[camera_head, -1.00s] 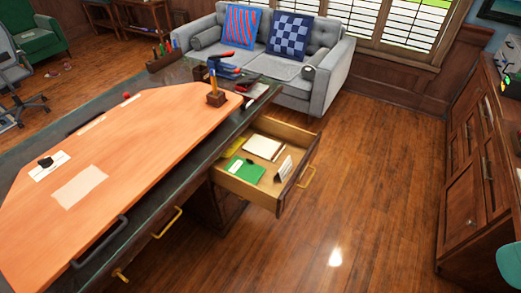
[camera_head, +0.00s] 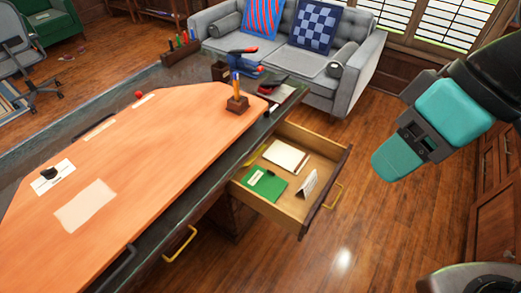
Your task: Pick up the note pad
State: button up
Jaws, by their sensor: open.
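A pad with a white top (camera_head: 286,156), which looks like the note pad, lies flat in the open desk drawer (camera_head: 334,167). A green notebook or folder (camera_head: 266,184) lies in front of it, and a small white upright card (camera_head: 308,184) stands to its right. A bit of something yellow (camera_head: 257,160) shows at the drawer's left side. My gripper (camera_head: 410,143), with teal parts, hangs at the right of the view, above the floor and to the right of the drawer. It is open and apart from the pad, with nothing seen in it.
The desk (camera_head: 140,150) fills the left, with a pen holder (camera_head: 237,104), a loose paper sheet (camera_head: 86,206) and a stapler-like item (camera_head: 272,82). A grey sofa (camera_head: 345,85) stands behind. Wooden cabinets (camera_head: 497,215) are at the right. Floor between drawer and cabinets is clear.

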aim_at(285, 156)
jog(key=u, duration=0.15)
jog(key=i, duration=0.9)
jog(key=z, duration=0.1)
